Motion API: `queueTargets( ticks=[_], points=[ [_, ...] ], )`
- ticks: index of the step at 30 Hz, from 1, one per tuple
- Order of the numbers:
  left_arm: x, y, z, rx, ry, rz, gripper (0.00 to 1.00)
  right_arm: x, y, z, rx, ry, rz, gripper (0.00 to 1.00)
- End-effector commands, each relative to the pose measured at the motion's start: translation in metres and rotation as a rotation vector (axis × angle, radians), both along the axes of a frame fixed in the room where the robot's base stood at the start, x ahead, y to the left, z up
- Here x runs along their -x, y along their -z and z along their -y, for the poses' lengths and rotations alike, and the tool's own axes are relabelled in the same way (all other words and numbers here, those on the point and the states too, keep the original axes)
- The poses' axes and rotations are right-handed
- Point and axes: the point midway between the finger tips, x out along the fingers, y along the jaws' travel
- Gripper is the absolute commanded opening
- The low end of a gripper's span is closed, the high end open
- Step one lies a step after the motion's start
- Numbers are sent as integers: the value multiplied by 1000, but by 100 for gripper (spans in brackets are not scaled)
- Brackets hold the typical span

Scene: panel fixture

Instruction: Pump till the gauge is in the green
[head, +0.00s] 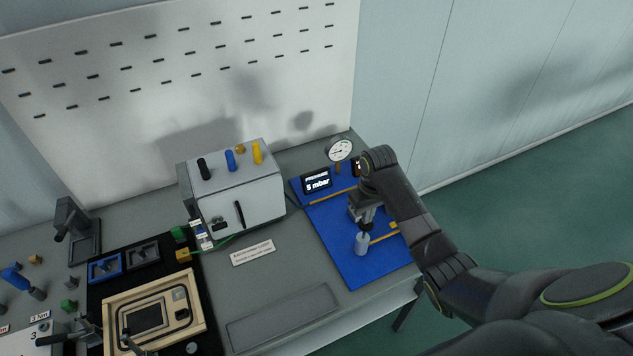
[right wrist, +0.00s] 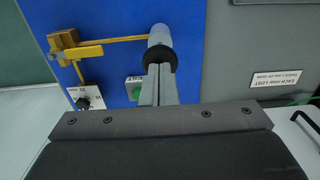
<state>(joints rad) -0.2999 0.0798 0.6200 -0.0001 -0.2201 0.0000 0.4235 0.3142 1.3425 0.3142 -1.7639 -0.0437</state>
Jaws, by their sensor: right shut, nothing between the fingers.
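The blue pump panel (head: 352,268) lies on the right end of the bench. Its display (head: 317,181) reads "PRESSURE 5 mbar". A round white dial gauge (head: 340,149) stands behind it; its coloured bands are too small to make out. A pale upright pump cylinder (head: 361,243) stands on the panel; in the right wrist view the cylinder (right wrist: 160,36) has a black ring-like top (right wrist: 160,58). My right gripper (head: 367,222) is shut and empty, its fingertips (right wrist: 158,78) right at the black top. I cannot tell whether they touch.
A yellow pipe runs from the cylinder to a brass valve (right wrist: 70,47). A green button (right wrist: 136,91) and a black knob (right wrist: 82,103) are near the fingers. A grey box (head: 236,195) with coloured knobs stands left of the panel.

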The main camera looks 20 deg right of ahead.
Motion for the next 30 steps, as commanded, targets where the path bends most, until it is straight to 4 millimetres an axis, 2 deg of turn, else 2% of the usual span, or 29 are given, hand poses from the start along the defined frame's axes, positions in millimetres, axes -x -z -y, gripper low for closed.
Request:
queueTargets(
  ticks=[23,30],
  points=[
    [0,23,0,0,0,0,30,1,50,-1,-2,0,-2,0],
    [0,12,0,0,0,0,30,1,38,-1,-2,0,-2,0]
  ],
)
